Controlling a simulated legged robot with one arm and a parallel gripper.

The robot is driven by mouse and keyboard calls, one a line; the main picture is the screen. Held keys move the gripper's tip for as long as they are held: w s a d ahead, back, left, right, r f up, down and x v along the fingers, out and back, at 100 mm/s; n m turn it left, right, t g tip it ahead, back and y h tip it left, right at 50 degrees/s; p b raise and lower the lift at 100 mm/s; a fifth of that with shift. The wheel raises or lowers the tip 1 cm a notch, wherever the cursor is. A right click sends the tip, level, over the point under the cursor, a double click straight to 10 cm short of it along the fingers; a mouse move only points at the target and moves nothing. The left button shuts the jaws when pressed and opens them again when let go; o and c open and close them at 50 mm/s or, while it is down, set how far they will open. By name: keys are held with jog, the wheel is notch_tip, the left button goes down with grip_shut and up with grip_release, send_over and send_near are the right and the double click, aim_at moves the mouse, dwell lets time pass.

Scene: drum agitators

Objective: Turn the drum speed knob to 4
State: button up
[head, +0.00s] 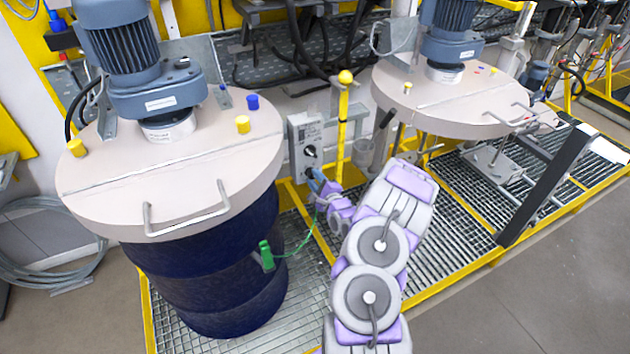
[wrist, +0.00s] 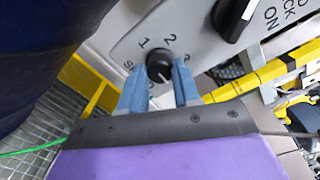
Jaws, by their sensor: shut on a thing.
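The speed knob (wrist: 159,62) is a small black round knob on a grey control panel (wrist: 165,22). The numbers 1 and 2 show beside it, with another mark partly behind the right finger. I cannot read for sure which number its pointer faces, and a 4 is not visible. My gripper (wrist: 161,72) has its two blue fingers on either side of the knob, shut on it. In the head view, my gripper (head: 319,183) reaches the lower part of the grey control box (head: 304,128), and the speed knob is hidden there.
A larger black switch (wrist: 232,14) marked LOCK and ON sits close to the right of the knob. A dark blue drum (head: 205,270) with a lidded agitator stands left. A yellow post (head: 342,125) rises right of the box. A second agitator lid (head: 440,100) is further right.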

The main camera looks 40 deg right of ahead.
jog(key=shift+s+f, duration=0.1)
jog(key=shift+f, duration=0.15)
jog(key=o, duration=1.1)
jog(key=shift+d, duration=0.2)
jog(key=shift+c, duration=0.2)
jog(key=shift+a+r, duration=0.1)
jog(key=p+v, duration=0.2)
jog(key=v, duration=1.5)
jog(key=shift+p, duration=0.4)
